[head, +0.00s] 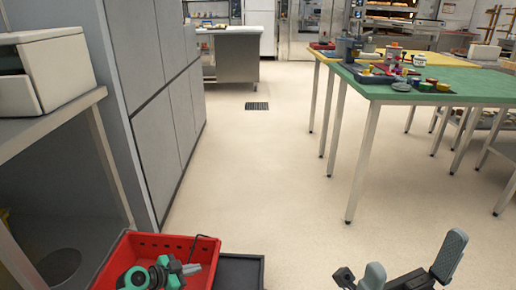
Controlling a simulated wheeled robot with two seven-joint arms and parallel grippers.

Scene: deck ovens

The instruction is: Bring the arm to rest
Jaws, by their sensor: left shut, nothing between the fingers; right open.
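My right gripper (414,253) is at the bottom right of the head view. Its two grey fingers are spread wide apart, with nothing between them. It is held low over the bare floor, in front of the green-topped table. Only the fingers and part of the dark gripper body show; the rest of the arm is out of frame. My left gripper is not in view.
A red crate (150,241) with green and black tools (158,275) is at the bottom left, beside a dark tray (240,270). A green-topped table (480,85) with small items stands right. Grey cabinets (165,100) line the left. The middle floor (260,170) is clear.

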